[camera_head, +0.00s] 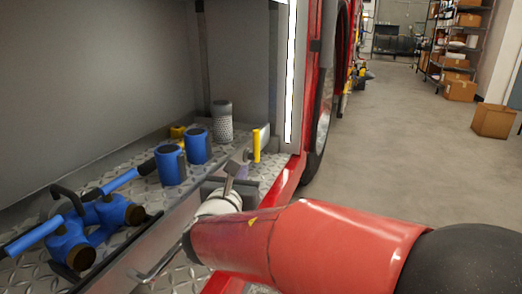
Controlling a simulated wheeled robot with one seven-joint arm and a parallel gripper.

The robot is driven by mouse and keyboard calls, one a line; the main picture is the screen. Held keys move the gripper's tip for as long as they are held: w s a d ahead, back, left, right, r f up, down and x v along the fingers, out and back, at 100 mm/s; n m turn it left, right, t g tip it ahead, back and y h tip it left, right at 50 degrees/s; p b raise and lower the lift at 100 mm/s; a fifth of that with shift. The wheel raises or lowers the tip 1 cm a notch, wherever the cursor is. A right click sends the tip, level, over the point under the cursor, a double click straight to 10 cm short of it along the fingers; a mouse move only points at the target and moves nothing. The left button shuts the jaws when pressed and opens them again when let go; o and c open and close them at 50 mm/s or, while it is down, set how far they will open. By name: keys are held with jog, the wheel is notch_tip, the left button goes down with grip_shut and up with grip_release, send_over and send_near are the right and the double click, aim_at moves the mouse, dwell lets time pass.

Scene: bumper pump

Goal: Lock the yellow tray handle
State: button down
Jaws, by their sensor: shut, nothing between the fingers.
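The yellow tray handle (256,146) stands upright at the front right corner of the metal tray (134,265), near the compartment's right edge. My gripper (241,156) is shut and empty, just left of the handle and close to it. Whether they touch cannot be told from this angle. My red arm reaches in from the lower right, and my wrist hides part of the tray's front edge. The lower end of the handle is partly hidden.
Blue valve fittings (95,220) with dark couplings lie on the tray at left. Two blue cylinders (171,165) and a grey perforated cylinder (222,122) stand farther back. The red truck body (326,95) rises at right. Open floor (415,150) lies beyond, with cardboard boxes (493,121).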

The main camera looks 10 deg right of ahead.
aim_at(256, 141)
jog(key=shift+a, duration=0.1)
jog(key=x, duration=1.4)
jog(key=shift+w+r+p, duration=0.1)
jog(key=shift+r+p, duration=0.05)
jog(key=shift+p, duration=0.25)
